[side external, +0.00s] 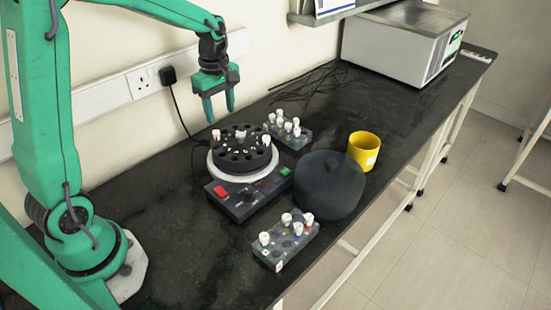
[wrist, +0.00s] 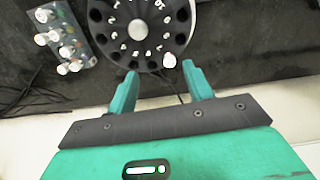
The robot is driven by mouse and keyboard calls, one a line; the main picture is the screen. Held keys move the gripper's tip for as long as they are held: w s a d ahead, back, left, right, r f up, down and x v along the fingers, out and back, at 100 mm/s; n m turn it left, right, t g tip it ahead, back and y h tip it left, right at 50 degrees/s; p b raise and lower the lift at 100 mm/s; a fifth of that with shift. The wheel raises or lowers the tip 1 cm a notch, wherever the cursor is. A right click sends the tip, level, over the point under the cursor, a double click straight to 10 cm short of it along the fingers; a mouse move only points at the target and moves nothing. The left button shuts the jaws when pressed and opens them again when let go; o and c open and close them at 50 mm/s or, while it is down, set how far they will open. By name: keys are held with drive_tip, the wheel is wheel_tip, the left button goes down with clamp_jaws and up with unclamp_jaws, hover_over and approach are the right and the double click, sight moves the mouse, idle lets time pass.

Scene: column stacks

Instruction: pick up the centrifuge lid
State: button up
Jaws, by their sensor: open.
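The centrifuge lid (side external: 329,185) is a dark grey dome with a small knob on top. It sits on the bench to the right of the centrifuge in the side view and is not visible in the wrist view. The centrifuge (side external: 245,193) has a white rim, a control panel with red and green switches, and an uncovered black rotor (side external: 240,155) holding a few capped tubes. The rotor also shows at the top of the wrist view (wrist: 150,40). My green gripper (side external: 220,108) is open and empty, above and behind the rotor, apart from the lid. Its fingers also show in the wrist view (wrist: 160,88).
A tube rack (side external: 290,135) stands behind the centrifuge and another rack (side external: 285,242) stands in front of the lid. A yellow mug (side external: 364,150) is close behind the lid. A grey box-shaped instrument (side external: 402,45) is at the far end. Cables lie along the wall.

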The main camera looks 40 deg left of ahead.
drive_tip(key=w+d+r+m, duration=0.1)
drive_tip(key=w+d+m, duration=0.6)
drive_tip(key=d+m, duration=0.45)
drive_tip(key=m, duration=1.1)
hover_over(331, 162)
drive_tip(key=shift+w+a+r, duration=0.15)
drive_tip(key=shift+a+r, duration=0.2)
drive_tip(key=shift+a, duration=0.05)
drive_tip(key=shift+d+m, duration=0.35)
drive_tip(key=shift+d, duration=0.15)
drive_tip(key=shift+f, duration=1.3)
drive_tip(key=shift+f, duration=0.1)
drive_tip(key=shift+a+f, duration=0.1)
drive_tip(key=shift+f, duration=2.45)
drive_tip(key=shift+c, duration=0.2)
drive_tip(key=shift+r, duration=0.1)
clamp_jaws()
